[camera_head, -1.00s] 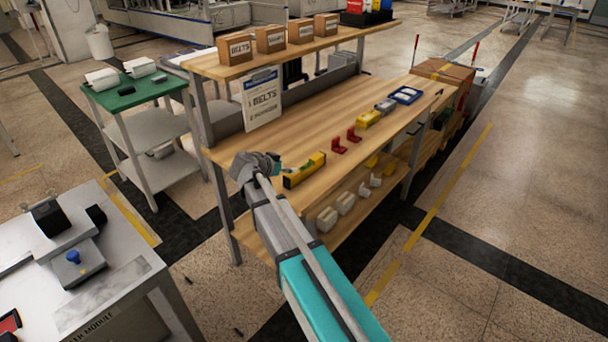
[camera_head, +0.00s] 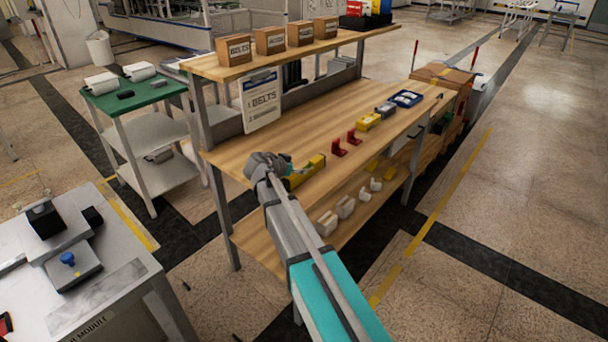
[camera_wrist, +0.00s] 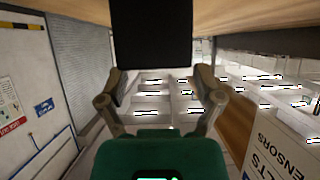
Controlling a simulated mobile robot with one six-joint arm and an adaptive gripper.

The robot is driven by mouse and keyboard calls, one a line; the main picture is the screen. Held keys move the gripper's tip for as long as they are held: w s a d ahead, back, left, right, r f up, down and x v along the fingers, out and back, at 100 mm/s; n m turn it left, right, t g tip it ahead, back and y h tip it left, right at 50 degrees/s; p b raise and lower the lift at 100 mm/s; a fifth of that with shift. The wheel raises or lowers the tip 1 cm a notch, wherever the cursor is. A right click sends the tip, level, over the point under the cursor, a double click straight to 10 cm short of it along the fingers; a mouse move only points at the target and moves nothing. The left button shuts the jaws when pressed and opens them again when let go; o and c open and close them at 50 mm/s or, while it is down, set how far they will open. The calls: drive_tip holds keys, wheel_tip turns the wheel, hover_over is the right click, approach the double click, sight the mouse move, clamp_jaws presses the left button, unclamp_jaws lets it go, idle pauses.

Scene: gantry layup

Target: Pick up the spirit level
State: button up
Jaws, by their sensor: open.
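The yellow spirit level (camera_head: 313,168) lies on the wooden bench top near its front edge in the head view. My gripper (camera_head: 288,166) is at its left end, and my wrist and gripper hide part of it. I cannot tell whether they touch. In the wrist view my gripper (camera_wrist: 160,84) has its two fingers spread wide, with no yellow level visible between them. A black block fills the top middle of that view, and I cannot tell what it is.
The wooden bench (camera_head: 240,150) also carries red brackets (camera_head: 339,147), a yellow item (camera_head: 367,122) and a blue tray (camera_head: 406,98). A clipboard sign (camera_head: 261,102) hangs from the upper shelf (camera_head: 205,67). White parts (camera_head: 345,207) stand on the lower shelf.

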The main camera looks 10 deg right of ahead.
sight(304, 167)
drive_tip(key=shift+b+x, duration=0.65)
drive_tip(key=shift+x, duration=1.1)
drive_tip(key=shift+r, duration=0.1)
clamp_jaws()
